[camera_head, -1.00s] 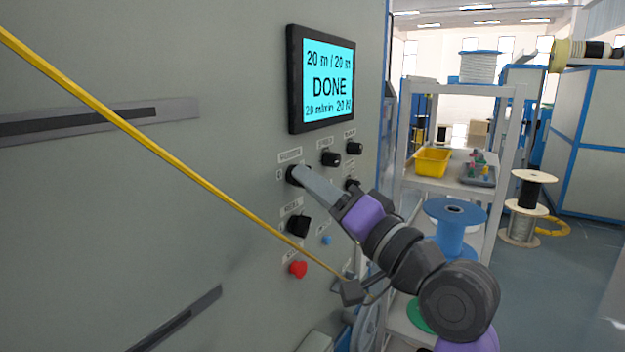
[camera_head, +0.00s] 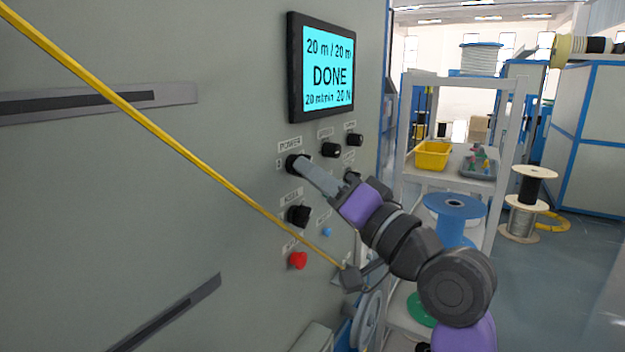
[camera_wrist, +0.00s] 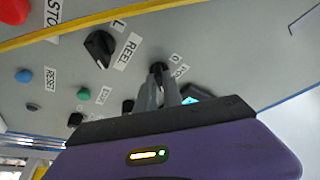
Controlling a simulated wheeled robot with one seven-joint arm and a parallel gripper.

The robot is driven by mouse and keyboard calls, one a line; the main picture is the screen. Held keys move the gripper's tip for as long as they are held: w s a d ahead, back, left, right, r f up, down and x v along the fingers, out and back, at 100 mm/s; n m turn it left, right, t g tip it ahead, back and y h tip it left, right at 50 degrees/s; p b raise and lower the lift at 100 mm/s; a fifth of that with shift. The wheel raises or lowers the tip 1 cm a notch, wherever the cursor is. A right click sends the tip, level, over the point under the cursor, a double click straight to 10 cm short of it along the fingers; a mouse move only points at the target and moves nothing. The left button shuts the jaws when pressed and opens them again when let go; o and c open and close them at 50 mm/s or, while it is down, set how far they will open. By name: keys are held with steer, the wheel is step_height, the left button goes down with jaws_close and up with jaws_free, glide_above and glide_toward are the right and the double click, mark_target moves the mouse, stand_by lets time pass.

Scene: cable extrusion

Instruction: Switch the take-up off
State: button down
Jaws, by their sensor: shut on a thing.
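The take-up's grey panel has a black power knob (camera_head: 293,164) under the POWER label. My gripper (camera_head: 300,166) reaches it from the right and its fingers are shut on the knob. In the wrist view the fingers (camera_wrist: 160,88) close around the dark knob (camera_wrist: 157,69), which they partly hide. The exact knob angle cannot be told. The display (camera_head: 327,74) above is lit and reads "20 m / 20 m", "DONE", "20 m/min 20 N".
Below are a black reel knob (camera_head: 298,215), a red stop button (camera_head: 298,260) and a blue reset button (camera_head: 327,231). Smaller black knobs (camera_head: 330,149) sit to the right. A yellow cable (camera_head: 190,152) runs diagonally before the panel. A shelf with a yellow bin (camera_head: 432,156) stands right.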

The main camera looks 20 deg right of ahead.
steer(key=shift+w+d+n+g+y+b, duration=0.2)
steer(key=shift+n+g+y+b, duration=1.15)
steer(key=shift+n+b, duration=2.55)
steer(key=shift+w+d+n+g+y+b, duration=0.15)
steer(key=shift+n+g+y+b, duration=1.2)
steer(key=shift+n+b, duration=2.55)
steer(key=shift+w+d+n+g+y+b, duration=0.2)
steer(key=shift+n+g+y+b, duration=0.6)
steer(key=shift+n+y+b, duration=2.1)
steer(key=n+h, duration=0.2)
steer(key=n, duration=0.1)
steer(key=shift+s+n+b, duration=0.1)
steer(key=shift+n+b, duration=0.2)
steer(key=shift+b, duration=0.05)
steer(key=c, duration=1.5)
jaws_free()
steer(key=shift+d, duration=0.1)
steer(key=shift+v, duration=3.85)
